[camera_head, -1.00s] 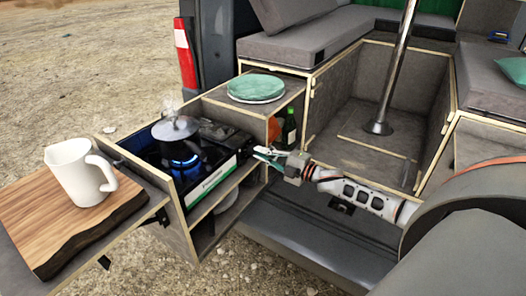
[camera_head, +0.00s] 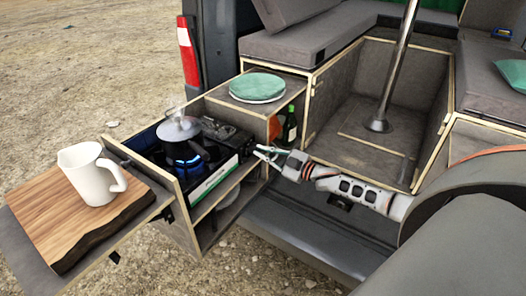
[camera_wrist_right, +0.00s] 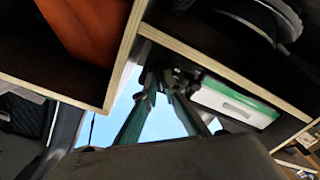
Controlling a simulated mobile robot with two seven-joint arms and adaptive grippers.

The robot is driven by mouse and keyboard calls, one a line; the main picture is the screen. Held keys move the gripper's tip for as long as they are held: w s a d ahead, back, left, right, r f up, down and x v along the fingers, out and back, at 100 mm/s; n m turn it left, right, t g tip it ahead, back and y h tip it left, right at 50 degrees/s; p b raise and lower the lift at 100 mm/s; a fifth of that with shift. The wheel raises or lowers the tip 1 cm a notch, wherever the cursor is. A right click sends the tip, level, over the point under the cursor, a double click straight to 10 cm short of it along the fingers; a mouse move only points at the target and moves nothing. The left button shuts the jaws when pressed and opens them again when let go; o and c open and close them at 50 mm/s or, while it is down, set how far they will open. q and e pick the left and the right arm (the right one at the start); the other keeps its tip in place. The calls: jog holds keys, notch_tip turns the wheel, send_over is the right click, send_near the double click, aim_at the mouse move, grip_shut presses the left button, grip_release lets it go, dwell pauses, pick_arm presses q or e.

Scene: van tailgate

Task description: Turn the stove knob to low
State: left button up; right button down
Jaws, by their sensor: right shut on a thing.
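The stove (camera_head: 215,175) sits in the pull-out kitchen box, with its green and white front strip facing right. A pot (camera_head: 178,130) with a glass lid stands on it, and a blue flame (camera_head: 187,163) burns underneath. My right gripper (camera_head: 258,153) is at the right end of the stove front. In the right wrist view its two green fingers (camera_wrist_right: 163,82) close on a small dark knob (camera_wrist_right: 174,76) beside the green and white strip (camera_wrist_right: 238,103). The fingers partly hide the knob, so its setting cannot be read. My left gripper is not in view.
A white pitcher (camera_head: 92,174) stands on a wooden board (camera_head: 60,215) at the left. Green plates (camera_head: 257,86) lie on the box top. A bottle (camera_head: 290,128) and an orange item (camera_head: 273,128) are close behind my right gripper. A metal post (camera_head: 392,75) rises behind my arm.

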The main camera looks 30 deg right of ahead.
dwell(0.3)
jog(key=c, duration=2.1)
grip_release()
jog(key=shift+c, duration=0.2)
jog(key=v, duration=1.2)
jog(key=shift+a+f, duration=0.1)
